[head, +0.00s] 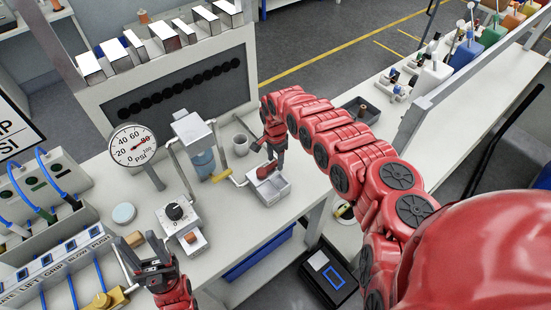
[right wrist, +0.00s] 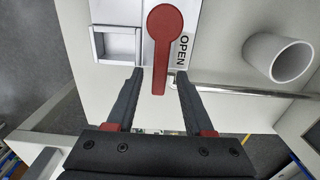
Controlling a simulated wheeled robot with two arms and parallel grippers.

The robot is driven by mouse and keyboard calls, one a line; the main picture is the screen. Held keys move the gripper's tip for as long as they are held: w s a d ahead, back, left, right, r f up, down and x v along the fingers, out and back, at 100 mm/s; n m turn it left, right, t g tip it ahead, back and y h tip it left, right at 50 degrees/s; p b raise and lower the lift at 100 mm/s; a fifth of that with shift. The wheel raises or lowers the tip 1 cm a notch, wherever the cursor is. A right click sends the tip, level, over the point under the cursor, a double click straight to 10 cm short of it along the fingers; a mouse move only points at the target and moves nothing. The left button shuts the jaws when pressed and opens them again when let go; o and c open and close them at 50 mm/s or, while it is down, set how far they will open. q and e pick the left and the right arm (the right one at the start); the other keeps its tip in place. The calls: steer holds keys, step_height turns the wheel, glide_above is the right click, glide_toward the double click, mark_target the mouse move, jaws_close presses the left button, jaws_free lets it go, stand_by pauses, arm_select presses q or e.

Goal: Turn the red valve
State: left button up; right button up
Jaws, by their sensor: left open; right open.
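The red valve (head: 267,170) is a lever on a pale block on the bench. In the right wrist view the red valve (right wrist: 165,45) has a round head and a straight handle, with the word OPEN beside it. My right gripper (right wrist: 160,76) is open and empty. The handle's end shows between its fingers in the picture; I cannot tell whether they are level with it. In the head view my right gripper (head: 276,156) hangs just above the valve. My left gripper (head: 134,250) is open and empty at the bench's front left.
A grey cup (head: 240,145) stands behind the valve; it also shows in the right wrist view (right wrist: 292,61). Pipes run beside the valve.

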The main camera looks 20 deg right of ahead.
steer(key=shift+f, duration=0.1)
jaws_close()
stand_by(1.4)
